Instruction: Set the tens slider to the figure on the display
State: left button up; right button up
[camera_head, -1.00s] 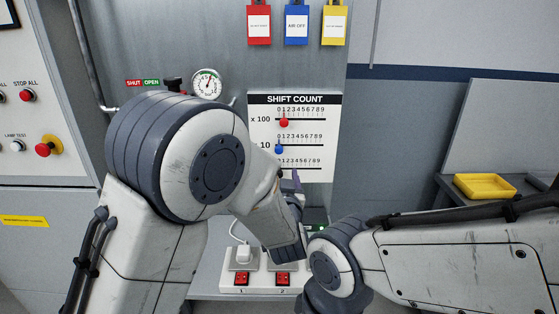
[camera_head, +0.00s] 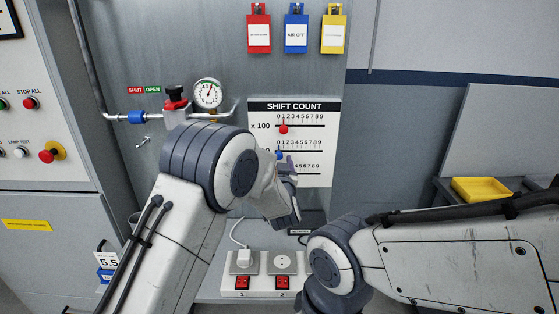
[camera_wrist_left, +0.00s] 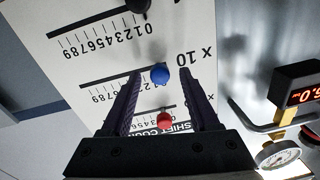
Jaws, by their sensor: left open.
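The SHIFT COUNT panel (camera_head: 316,106) has stacked slider scales numbered 0 to 9. The blue knob of the x 10 row (camera_head: 279,154) sits at the low end of its rail, near 0. The red knob (camera_head: 284,129) of the x 100 row stands near 1. My left gripper (camera_head: 287,163) is at the panel, partly hidden by its wrist. In the upside-down left wrist view its fingers (camera_wrist_left: 158,78) are open on either side of the blue knob (camera_wrist_left: 159,74), with gaps showing. A red-figure display (camera_wrist_left: 305,95) is cut by the frame edge; its full figure cannot be read.
A gauge (camera_head: 208,93), red valve (camera_head: 176,104) and pipe are left of the panel. Hanging tags (camera_head: 296,28) are above. A socket strip (camera_head: 262,286) is below. My right arm crosses the lower right. A yellow tray (camera_head: 482,189) lies on a bench at the right.

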pick_arm(q)
grip_shut()
dwell(1.4)
